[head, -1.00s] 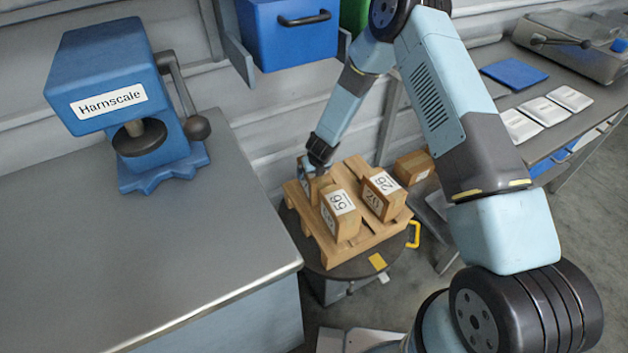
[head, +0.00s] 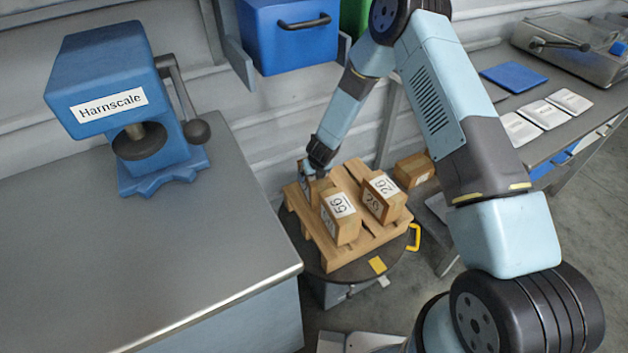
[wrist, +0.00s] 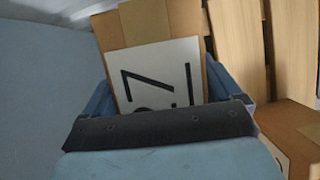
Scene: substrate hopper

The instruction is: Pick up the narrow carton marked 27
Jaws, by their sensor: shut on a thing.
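A narrow brown carton (wrist: 150,32) fills the middle of the wrist view. Its white label (wrist: 158,75) shows a large digit that looks like a 7, partly cut off by my gripper, so the full number is not readable. My gripper (wrist: 172,100) is shut on this carton, with a blue finger on either side of it. In the head view my gripper (head: 312,170) is at the back left corner of the wooden pallet (head: 335,259), and the carton is mostly hidden behind it and the carton marked 56 (head: 341,216).
Cartons marked 56 and 20 (head: 383,198) stand close by on the pallet. Another carton (head: 413,169) lies behind to the right. The pallet rests on a round dark stand (head: 395,252). A grey bench (head: 130,270) with a blue Harnscale press (head: 110,75) is at left.

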